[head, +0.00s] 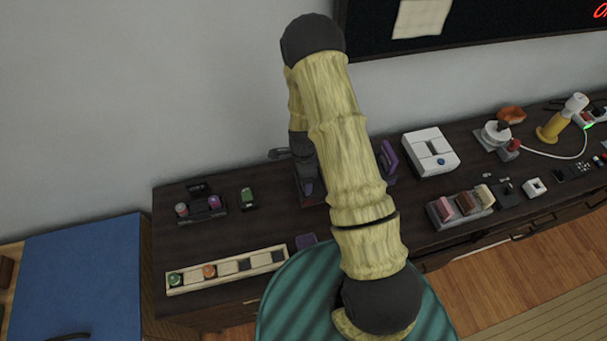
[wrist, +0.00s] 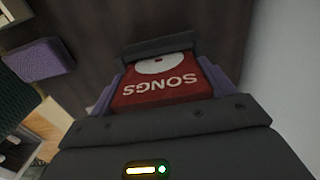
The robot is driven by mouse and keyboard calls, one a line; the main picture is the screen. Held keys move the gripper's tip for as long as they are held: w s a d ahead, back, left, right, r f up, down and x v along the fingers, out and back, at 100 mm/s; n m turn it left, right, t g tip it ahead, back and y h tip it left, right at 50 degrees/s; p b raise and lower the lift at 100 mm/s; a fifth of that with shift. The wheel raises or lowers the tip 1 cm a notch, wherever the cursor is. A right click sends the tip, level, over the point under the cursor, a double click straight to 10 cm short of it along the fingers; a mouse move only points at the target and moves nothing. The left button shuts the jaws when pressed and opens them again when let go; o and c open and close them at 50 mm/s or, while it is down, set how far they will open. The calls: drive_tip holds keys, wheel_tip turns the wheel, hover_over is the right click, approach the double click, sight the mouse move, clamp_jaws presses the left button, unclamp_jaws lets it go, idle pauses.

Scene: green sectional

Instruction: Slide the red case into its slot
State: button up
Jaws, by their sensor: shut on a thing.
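The red case (wrist: 165,91), marked SONGS with a white disc on its face, shows in the middle of the wrist view. My gripper (wrist: 163,77) is shut on it, with purple parts along its left and right sides. A dark bar (wrist: 158,46) lies across its far end. I cannot tell whether the case touches that bar or sits inside a slot.
A purple block (head: 306,242) lies left of my arm, also seen in the wrist view (wrist: 40,60). A long tray (head: 228,270) with coloured pieces lies at the front left. A white box (head: 430,151) and a block holder (head: 460,207) stand to the right. The wall is close behind.

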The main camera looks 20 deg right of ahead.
drive_tip(key=shift+f, duration=0.35)
drive_tip(key=o, duration=0.9)
drive_tip(key=shift+r, duration=0.1)
wheel_tip(320, 180, up, 17)
drive_tip(key=shift+r+b, duration=0.15)
drive_tip(key=shift+b, duration=0.85)
